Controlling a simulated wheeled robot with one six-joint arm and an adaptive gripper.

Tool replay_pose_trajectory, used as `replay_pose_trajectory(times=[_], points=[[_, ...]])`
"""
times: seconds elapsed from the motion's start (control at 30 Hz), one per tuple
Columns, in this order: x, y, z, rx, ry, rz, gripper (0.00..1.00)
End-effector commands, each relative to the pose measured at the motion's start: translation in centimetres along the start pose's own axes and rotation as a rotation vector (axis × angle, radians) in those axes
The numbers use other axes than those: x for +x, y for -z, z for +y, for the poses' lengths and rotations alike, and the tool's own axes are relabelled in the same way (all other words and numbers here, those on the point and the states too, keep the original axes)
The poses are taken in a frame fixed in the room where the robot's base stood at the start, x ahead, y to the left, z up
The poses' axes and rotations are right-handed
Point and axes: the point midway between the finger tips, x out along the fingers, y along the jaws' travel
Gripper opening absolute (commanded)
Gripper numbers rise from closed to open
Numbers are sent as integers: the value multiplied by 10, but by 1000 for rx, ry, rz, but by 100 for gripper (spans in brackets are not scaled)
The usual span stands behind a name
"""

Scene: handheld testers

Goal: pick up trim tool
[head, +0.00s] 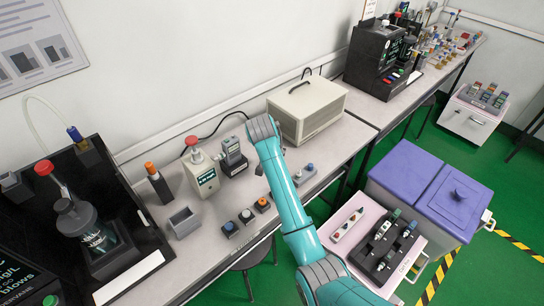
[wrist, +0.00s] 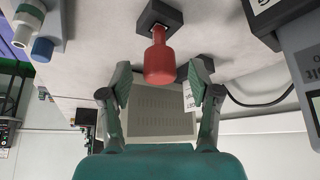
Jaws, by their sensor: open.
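A red-handled tool (wrist: 161,58) stands in a small dark holder (wrist: 160,16) in the wrist view; it seems to be the trim tool, though no label shows. My gripper (wrist: 157,78) is open, with one finger on each side of the red handle. The handle appears between the fingertips, with a gap on both sides. I cannot tell how deep it sits between them. In the head view, my arm hides the gripper and the red tool.
A grey handheld meter (head: 232,157) stands left of my arm; a blue-topped piece (head: 304,173) lies to the right. Behind is a beige box (head: 307,107). Small holders (head: 247,217) line the bench front. A pink cart (head: 343,254) stands at the lower right.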

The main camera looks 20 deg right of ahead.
Motion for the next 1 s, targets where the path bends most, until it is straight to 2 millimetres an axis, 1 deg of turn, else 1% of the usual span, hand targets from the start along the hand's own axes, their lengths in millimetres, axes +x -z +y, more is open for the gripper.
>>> replay_pose_trajectory(times=[0.1,0.33,0.37,0.4,0.47,0.5,0.57,0.6,0.87,1.0], points=[[7,0,0,0,0,0,62],[8,0,0,0,1,1,62],[8,0,0,0,1,1,54],[8,0,0,0,1,1,44],[8,0,0,0,1,1,29],[8,0,0,0,1,1,19],[8,0,0,0,0,1,4],[8,0,0,0,0,1,0],[7,0,0,0,0,1,0],[-2,6,-1,0,1,2,0]])
